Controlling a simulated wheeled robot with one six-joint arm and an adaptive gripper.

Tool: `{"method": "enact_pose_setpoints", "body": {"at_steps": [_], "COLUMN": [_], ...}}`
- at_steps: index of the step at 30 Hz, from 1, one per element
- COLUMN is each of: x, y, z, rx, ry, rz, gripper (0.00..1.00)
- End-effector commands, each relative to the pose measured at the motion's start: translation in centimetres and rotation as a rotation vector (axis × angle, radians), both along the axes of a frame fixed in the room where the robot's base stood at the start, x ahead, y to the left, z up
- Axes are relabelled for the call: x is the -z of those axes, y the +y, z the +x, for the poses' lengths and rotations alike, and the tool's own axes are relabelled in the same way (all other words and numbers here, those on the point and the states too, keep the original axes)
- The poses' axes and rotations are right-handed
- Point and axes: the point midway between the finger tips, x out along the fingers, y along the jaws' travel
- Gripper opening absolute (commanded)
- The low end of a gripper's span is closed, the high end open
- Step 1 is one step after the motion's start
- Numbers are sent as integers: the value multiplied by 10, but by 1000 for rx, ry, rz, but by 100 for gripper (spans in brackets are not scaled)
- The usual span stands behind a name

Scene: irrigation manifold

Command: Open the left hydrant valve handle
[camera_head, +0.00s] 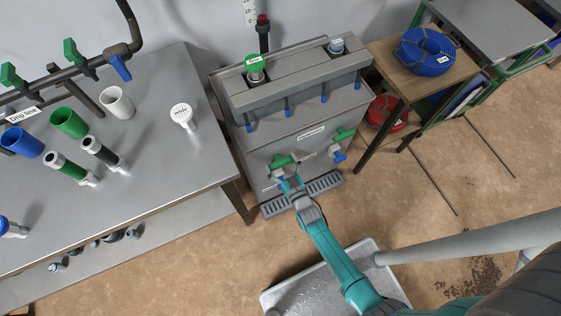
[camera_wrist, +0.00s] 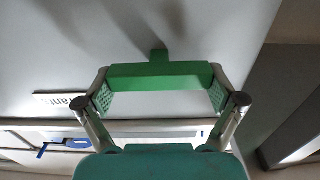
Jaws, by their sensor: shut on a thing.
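The left hydrant valve has a green handle (camera_head: 281,161) low on the front of the grey hydrant cabinet (camera_head: 262,150). In the wrist view the green handle (camera_wrist: 160,77) is a wide bar with a short stem, set across the picture. My gripper (camera_wrist: 160,90) has one finger pad at each end of the bar and is shut on it. In the head view my gripper (camera_head: 290,181) reaches up to this handle from below and partly hides the valve body. The right hydrant valve has a similar green handle (camera_head: 344,134), apart from my gripper.
A drip grate (camera_head: 322,184) lies under the valves. A grey table (camera_head: 150,170) with cups and fittings stands at the left. A wooden stand (camera_head: 386,62) with a blue hose coil (camera_head: 427,52) stands at the right. A pale tray (camera_head: 280,297) sits below my arm.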

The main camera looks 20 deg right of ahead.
Motion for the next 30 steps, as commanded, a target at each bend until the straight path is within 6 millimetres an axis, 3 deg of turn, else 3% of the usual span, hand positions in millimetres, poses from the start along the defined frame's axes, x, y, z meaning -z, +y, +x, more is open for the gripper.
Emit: {"method": "enact_pose_setpoints", "body": {"at_steps": [11,30], "x": [0,2], "y": [2,6], "z": [0,0], "rx": [0,0], "ry": [-1,-1], "rz": [-175,-774], "gripper": [59,59]}}
